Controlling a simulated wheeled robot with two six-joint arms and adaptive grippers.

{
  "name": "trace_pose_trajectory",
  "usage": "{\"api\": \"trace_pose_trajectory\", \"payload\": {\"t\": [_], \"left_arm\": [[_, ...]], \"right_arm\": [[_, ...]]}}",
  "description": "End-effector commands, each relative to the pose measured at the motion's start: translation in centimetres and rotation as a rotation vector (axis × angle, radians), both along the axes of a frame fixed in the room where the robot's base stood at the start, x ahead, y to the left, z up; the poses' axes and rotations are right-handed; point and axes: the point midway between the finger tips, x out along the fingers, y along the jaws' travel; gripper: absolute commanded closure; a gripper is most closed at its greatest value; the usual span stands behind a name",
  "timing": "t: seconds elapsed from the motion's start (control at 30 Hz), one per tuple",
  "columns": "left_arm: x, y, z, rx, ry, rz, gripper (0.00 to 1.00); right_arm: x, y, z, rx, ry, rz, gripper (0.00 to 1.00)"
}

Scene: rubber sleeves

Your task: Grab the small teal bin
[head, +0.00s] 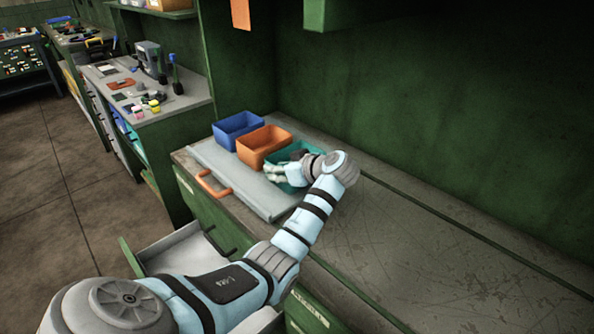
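The small teal bin (288,186) sits on the workbench, at the near right end of a row of three bins. My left arm reaches over it from the lower left, and my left gripper (272,172) is at the bin's left side, overlapping it in the view. The gripper and wrist hide part of the bin. I cannot tell whether the fingers touch its wall or how far apart they are. My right gripper is not in view.
An orange bin (264,145) and a blue bin (238,131) stand beside the teal one. A grey tray with an orange handle (213,184) lies in front. A drawer (175,254) is open below. The bench to the right (440,260) is clear.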

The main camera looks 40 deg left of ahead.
Motion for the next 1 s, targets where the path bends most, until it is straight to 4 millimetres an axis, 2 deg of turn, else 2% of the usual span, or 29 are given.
{"api": "trace_pose_trajectory", "payload": {"t": [0.1, 0.27, 0.43, 0.47, 0.83, 1.0], "left_arm": [[0.0, 0.9, -0.6, -0.001, 0.001, 0.001, 0.73], [0.0, 0.9, -0.5, -0.001, -0.001, 0.0, 0.73], [0.0, 0.9, -0.5, -0.001, -0.001, 0.0, 0.99], [0.0, 0.9, -0.5, -0.001, -0.001, 0.0, 1.0], [0.0, 0.9, -0.4, -0.001, -0.001, 0.0, 1.0], [0.0, 0.9, 0.9, 0.001, -0.003, 0.001, 1.0]], "right_arm": [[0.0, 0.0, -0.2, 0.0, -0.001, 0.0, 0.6], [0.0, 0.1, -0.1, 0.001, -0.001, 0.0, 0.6], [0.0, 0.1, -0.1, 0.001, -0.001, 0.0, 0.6], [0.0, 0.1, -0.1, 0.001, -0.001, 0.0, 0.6], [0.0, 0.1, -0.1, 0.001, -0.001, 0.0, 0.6], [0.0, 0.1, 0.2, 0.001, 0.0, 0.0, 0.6]]}}
